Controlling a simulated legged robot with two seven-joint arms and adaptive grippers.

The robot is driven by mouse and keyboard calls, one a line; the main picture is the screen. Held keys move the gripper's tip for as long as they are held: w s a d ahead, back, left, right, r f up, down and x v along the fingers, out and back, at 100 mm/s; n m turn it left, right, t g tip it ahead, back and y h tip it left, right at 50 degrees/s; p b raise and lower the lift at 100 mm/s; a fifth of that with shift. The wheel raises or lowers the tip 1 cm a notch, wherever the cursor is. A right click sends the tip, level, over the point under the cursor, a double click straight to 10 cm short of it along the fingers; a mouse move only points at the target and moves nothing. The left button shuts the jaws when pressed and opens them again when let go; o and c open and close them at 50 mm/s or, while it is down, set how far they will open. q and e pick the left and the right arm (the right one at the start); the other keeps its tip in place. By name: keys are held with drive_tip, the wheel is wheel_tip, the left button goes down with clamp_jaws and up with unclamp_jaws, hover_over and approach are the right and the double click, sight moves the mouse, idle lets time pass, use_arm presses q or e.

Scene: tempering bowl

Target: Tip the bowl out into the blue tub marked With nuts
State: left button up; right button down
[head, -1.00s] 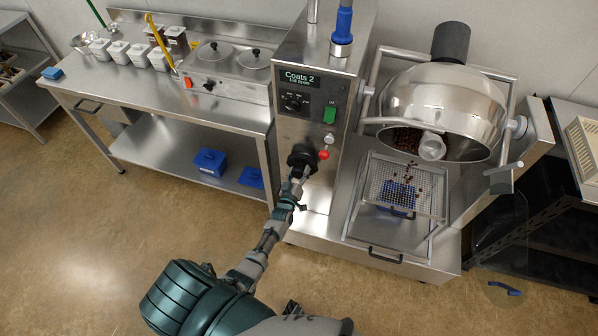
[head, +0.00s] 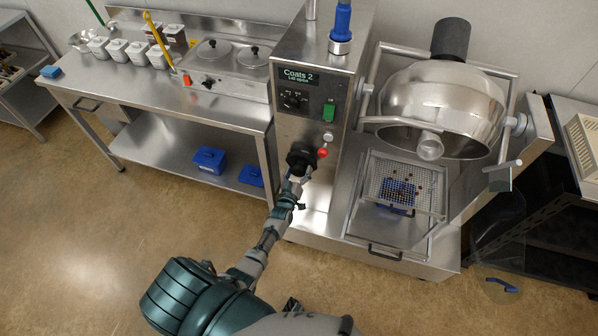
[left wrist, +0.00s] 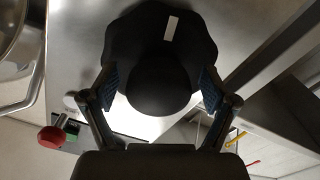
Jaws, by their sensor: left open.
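The steel bowl (head: 440,98) hangs in its frame on the right of the machine, its mouth tipped down to the front. A wire mesh tray (head: 405,170) lies below it with several brown pieces on it. A blue tub (head: 397,210) shows partly under the mesh; I cannot read any marking on it. My left gripper (head: 298,178) is at the black knob (head: 302,156) on the machine's front. In the left wrist view its open fingers (left wrist: 160,90) stand either side of the lobed black knob (left wrist: 160,45). My right gripper is not in view.
Two more blue tubs (head: 209,160) (head: 251,176) stand on the lower shelf of the left bench (head: 160,100). A red button (head: 323,153) and a green switch (head: 328,111) are close to the knob. A dark rack (head: 535,220) stands at the right.

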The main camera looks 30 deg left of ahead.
use_arm(q)
drive_tip(key=shift+s, duration=0.1)
drive_tip(key=v, duration=1.1)
drive_tip(key=shift+s+d, duration=0.2)
drive_tip(key=shift+s, duration=0.2)
drive_tip(key=shift+f, duration=0.15)
drive_tip(key=s+d+f+m+g+h, duration=0.1)
drive_tip(key=s+d+f+m+g, duration=0.15)
drive_tip(key=s+f, duration=0.45)
drive_tip(key=s+d+f+m+g+h, duration=0.1)
drive_tip(key=s+d+f+g+h, duration=0.15)
drive_tip(key=f, duration=0.75)
drive_tip(key=s+d+f+m+g+h, duration=0.1)
drive_tip(key=s+d+f+m+g, duration=0.15)
drive_tip(key=s+f, duration=0.5)
drive_tip(key=s+f+m+g, duration=0.2)
drive_tip(key=s+f+g, duration=0.2)
drive_tip(key=s, duration=0.9)
drive_tip(key=s+d+f+m+g, duration=0.1)
drive_tip(key=s+f+g, duration=0.4)
drive_tip(key=s+f, duration=0.5)
drive_tip(key=s+m, duration=0.1)
drive_tip(key=s, duration=0.3)
drive_tip(key=shift+s+f+m, duration=0.2)
drive_tip(key=shift+s+m, duration=0.15)
drive_tip(key=shift+m, duration=0.05)
